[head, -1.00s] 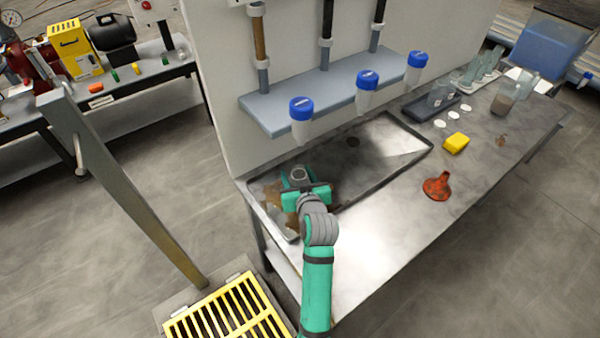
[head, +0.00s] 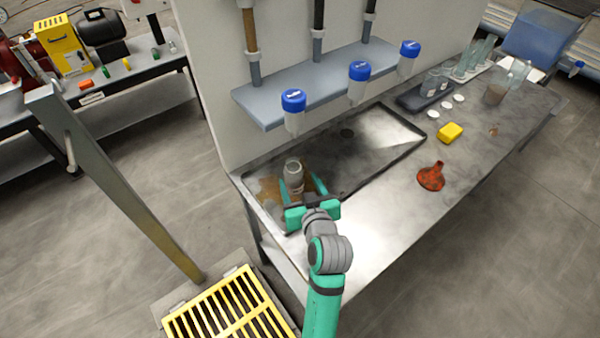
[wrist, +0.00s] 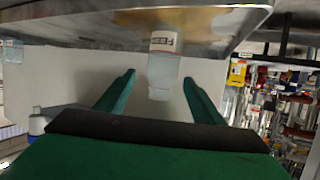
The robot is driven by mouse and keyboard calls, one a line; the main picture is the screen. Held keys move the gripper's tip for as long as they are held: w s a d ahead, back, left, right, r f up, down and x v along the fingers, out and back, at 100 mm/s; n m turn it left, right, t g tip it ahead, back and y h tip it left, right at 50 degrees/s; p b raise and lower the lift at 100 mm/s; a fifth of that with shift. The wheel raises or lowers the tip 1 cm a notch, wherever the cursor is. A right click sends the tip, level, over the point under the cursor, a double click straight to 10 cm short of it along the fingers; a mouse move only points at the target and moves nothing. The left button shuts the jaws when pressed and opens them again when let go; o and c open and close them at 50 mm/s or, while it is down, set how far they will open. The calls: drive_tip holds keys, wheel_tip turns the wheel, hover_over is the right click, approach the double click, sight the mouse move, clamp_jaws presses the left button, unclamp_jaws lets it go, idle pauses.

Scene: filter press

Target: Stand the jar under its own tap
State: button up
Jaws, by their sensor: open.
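A clear jar with a pale label (head: 293,172) stands upright in the left end of the dark tray (head: 385,168), on a brown stain. In the wrist view the jar (wrist: 162,68) appears upside down, between and beyond the finger tips. My gripper (head: 292,187) is open on the near side of the jar, its fingers pointing at it with gaps on both sides. Three blue-capped clear taps hang along the grey shelf: left (head: 293,110), middle (head: 359,82) and right (head: 408,58). The jar is below the left one in the picture; exact alignment cannot be told.
A red funnel (head: 431,176) and a yellow block (head: 449,132) lie on the bench right of the tray. The bench front is clear. A slanted post (head: 115,185) stands at left.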

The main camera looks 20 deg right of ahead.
drive_tip(key=shift+v, duration=1.1)
drive_tip(key=shift+w, duration=0.15)
